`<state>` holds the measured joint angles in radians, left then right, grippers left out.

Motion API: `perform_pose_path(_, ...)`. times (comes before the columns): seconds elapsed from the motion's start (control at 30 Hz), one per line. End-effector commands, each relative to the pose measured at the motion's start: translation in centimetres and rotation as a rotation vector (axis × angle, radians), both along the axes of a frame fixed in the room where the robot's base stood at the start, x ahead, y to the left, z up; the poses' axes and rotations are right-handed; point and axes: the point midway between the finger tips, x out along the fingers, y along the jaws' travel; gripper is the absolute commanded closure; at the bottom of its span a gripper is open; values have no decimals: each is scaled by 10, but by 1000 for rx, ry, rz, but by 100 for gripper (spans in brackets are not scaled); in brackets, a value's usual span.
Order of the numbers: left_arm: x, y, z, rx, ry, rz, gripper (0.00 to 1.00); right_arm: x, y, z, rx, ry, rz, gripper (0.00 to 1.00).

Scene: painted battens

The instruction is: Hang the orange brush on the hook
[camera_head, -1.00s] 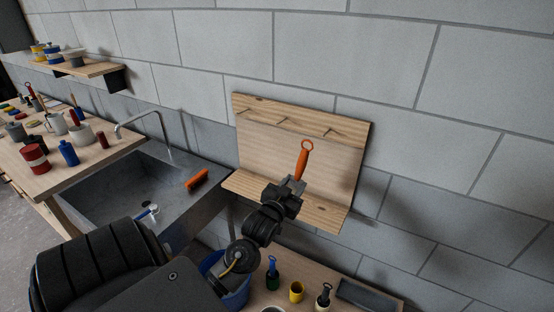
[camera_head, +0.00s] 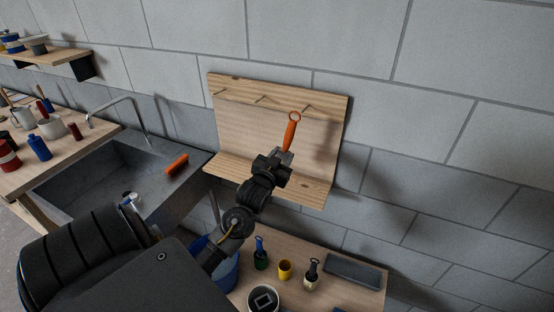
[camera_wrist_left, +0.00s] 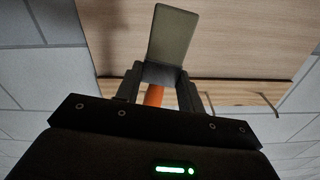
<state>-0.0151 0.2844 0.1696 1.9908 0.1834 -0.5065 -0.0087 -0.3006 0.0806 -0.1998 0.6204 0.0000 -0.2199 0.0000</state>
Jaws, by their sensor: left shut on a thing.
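My left gripper (camera_head: 272,167) is shut on the orange brush (camera_head: 290,134). The brush stands nearly upright, its ring end up, in front of a wooden board (camera_head: 247,128). The board has several thin hooks in a row; the ring appears just left of and below the right hook (camera_head: 307,108). I cannot tell the gap in depth. In the left wrist view the orange handle (camera_wrist_left: 154,95) shows between the fingers. A flat grey-olive piece (camera_wrist_left: 172,35), apparently the brush's head, extends beyond them. My right gripper is not in view.
A ledge (camera_head: 310,190) juts from the board's bottom. Left is a grey sink (camera_head: 85,180) with a tap and an orange scrubber (camera_head: 177,164). Below, a low table (camera_head: 318,247) holds small pots and a grey tray (camera_head: 353,270). A blue bucket (camera_head: 229,278) stands partly behind my arm.

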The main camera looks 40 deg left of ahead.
Motion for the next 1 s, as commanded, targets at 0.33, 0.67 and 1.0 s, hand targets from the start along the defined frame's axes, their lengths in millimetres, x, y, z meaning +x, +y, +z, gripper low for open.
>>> perform_pose_path(0.33, 22, 7, -3, 0, -2, -1, 89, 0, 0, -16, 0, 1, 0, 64)
perform_pose_path(0.67, 42, 13, -5, 1, -2, -1, 89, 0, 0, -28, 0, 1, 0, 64)
perform_pose_path(1.0, 58, 19, -13, -1, -1, -2, 89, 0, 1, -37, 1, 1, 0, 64)
